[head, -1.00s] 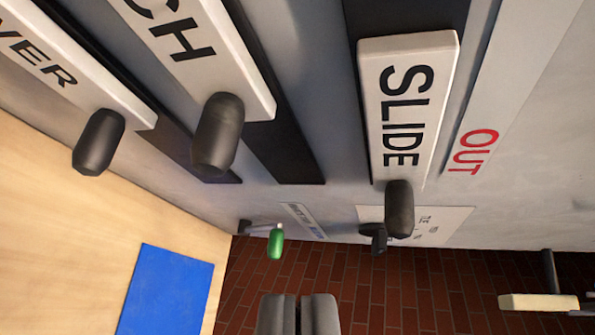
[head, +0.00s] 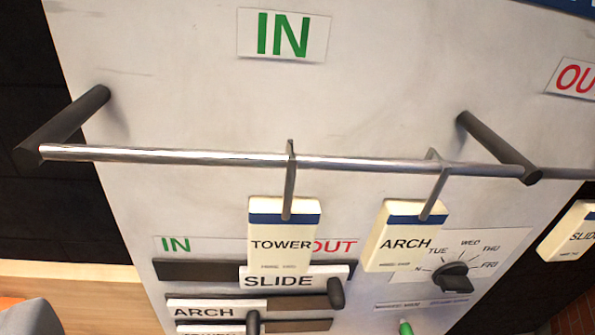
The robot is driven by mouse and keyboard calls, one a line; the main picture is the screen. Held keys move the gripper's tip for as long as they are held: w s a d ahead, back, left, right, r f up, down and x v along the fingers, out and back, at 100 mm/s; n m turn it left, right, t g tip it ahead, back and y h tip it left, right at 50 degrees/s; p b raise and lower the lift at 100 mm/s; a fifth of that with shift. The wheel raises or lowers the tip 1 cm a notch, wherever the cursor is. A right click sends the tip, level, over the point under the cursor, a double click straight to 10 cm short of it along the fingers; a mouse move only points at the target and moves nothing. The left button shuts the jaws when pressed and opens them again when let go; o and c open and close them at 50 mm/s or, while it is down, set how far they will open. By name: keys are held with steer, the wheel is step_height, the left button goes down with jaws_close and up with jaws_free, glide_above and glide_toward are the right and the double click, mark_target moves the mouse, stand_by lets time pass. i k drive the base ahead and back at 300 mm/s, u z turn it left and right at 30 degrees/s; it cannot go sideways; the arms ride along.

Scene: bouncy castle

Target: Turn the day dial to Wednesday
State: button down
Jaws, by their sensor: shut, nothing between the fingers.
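The day dial is a black knob (head: 454,278) on a white plate (head: 505,242) at the lower right of the panel. Day labels arc over it: TUE, WED, THU and FRI are readable, and the left one is partly covered by the ARCH tag. WED is near the top of the arc. I cannot tell which day the knob points to. My gripper's fingers are not in view.
A metal rail crosses in front of the panel (head: 200,155), carrying a TOWER tag (head: 283,228) and an ARCH tag (head: 398,247). SLIDE (head: 290,277) and ARCH sliders (head: 215,309) with black knobs sit below.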

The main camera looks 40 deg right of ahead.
mark_target(451, 277)
steer(key=z, duration=1.2)
steer(key=k, duration=0.55)
steer(key=u, duration=0.9)
steer(key=i, duration=0.3)
steer(key=z, duration=0.6)
